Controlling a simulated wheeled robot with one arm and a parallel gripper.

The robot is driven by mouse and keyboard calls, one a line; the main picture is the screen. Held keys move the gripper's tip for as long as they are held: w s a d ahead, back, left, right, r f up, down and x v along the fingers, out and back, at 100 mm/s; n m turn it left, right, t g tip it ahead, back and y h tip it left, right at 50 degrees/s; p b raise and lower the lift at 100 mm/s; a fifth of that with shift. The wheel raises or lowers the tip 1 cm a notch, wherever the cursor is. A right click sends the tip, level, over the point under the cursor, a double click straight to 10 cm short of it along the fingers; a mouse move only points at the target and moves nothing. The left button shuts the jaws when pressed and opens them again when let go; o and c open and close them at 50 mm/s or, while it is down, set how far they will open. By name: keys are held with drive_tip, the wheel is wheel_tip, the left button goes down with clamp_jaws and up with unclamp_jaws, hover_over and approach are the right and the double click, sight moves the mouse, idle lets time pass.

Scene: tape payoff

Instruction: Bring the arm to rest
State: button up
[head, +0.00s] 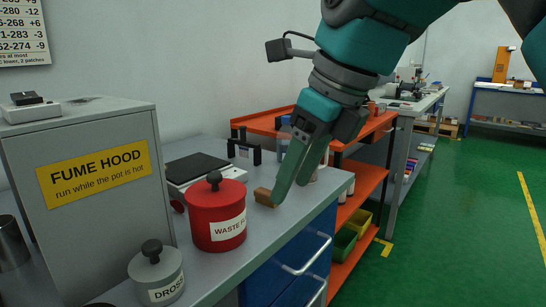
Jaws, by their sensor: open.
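My gripper (292,190) hangs from my teal and grey arm (345,75), over the right part of the grey bench top (250,250). Its two greenish fingers point down and stand apart, with nothing seen held between them. A small tan block (265,197) lies on the bench just left of the fingertips. I cannot tell whether the fingertips touch the bench. The fingers hide part of a pale round item behind them.
A red waste pot (216,216), a grey dross pot (156,273) and a scale (193,170) stand left of the gripper. A fume hood (85,190) is at far left. An orange shelf cart (365,172) stands behind. Green floor (460,240) is open at right.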

drive_tip(key=s+d+f+n+g+h, duration=0.1)
drive_tip(key=s+d+f+n, duration=0.15)
drive_tip(key=f+n, duration=0.5)
drive_tip(key=s+d+f+n+g+h, duration=0.1)
drive_tip(key=d+f+n, duration=0.25)
drive_tip(key=f, duration=0.65)
drive_tip(key=s+d+f+n+g, duration=0.1)
drive_tip(key=s+d+f+n, duration=0.2)
drive_tip(key=s+f+n, duration=0.3)
drive_tip(key=s+d+f+n+g+h, duration=0.1)
drive_tip(key=s+d+f+n, duration=0.2)
drive_tip(key=s+f+n, duration=0.3)
wheel_tip(320, 180, down, 6)
drive_tip(key=shift+s+r+n+g+h, duration=0.15)
drive_tip(key=shift+n+g+h, duration=0.15)
drive_tip(key=shift+n, duration=0.9)
drive_tip(key=shift+o, duration=0.4)
